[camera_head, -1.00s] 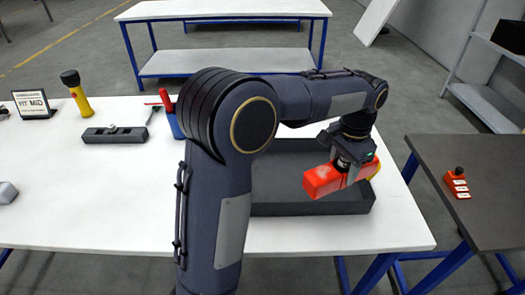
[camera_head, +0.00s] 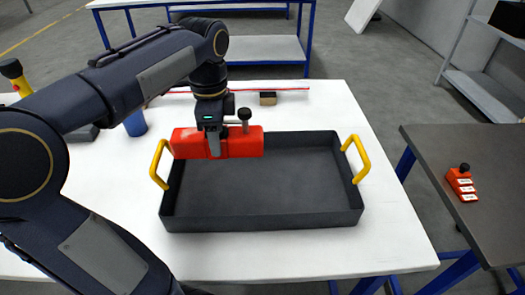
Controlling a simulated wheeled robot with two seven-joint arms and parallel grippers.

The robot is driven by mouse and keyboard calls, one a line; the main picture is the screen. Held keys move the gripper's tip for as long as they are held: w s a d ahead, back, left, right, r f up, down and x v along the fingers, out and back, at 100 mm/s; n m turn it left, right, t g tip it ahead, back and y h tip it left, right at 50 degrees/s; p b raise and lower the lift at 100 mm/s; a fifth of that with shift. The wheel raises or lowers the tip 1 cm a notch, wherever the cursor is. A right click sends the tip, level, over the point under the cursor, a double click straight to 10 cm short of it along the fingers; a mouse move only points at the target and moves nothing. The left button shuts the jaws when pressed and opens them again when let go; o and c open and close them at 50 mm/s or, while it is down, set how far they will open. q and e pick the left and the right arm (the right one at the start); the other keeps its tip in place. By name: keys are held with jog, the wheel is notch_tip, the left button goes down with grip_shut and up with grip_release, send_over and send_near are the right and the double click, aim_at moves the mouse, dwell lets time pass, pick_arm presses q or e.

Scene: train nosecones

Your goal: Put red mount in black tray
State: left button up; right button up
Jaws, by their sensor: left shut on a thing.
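The red mount (camera_head: 243,143) is a long red block with a dark knob on top. My left gripper (camera_head: 214,150) points down and is shut on it. The mount is held over the back left part of the black tray (camera_head: 270,221), overlapping its back rim in view; I cannot tell its exact height. The tray is a shallow dark box with yellow handles (camera_head: 357,158) at its left and right ends. Its visible floor is empty. My right gripper is not in view.
The tray stands on a white table (camera_head: 395,225). Behind it lie a small wood-and-black block (camera_head: 268,98) and a thin red rod. A blue cup (camera_head: 135,124) and a yellow-black flashlight (camera_head: 16,76) stand left. A dark side table (camera_head: 480,200) holds a small red object (camera_head: 461,184).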

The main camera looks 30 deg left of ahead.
pick_arm(q)
jog(key=w+d+f, duration=0.1)
jog(key=w+f, duration=0.1)
jog(key=w, duration=0.1)
jog(key=w+d+f, duration=0.3)
jog(key=w+f, duration=0.2)
jog(key=shift+w+d, duration=0.2)
jog(key=shift+w, duration=0.15)
jog(key=shift+w+d+f, duration=0.25)
jog(key=shift+w+f, duration=0.25)
jog(key=shift+f, duration=0.2)
jog(key=shift+w+f+b, duration=0.1)
jog(key=shift+f+b, duration=0.3)
jog(key=shift+f, duration=1.2)
jog(key=shift+f, duration=0.15)
jog(key=o, duration=1.1)
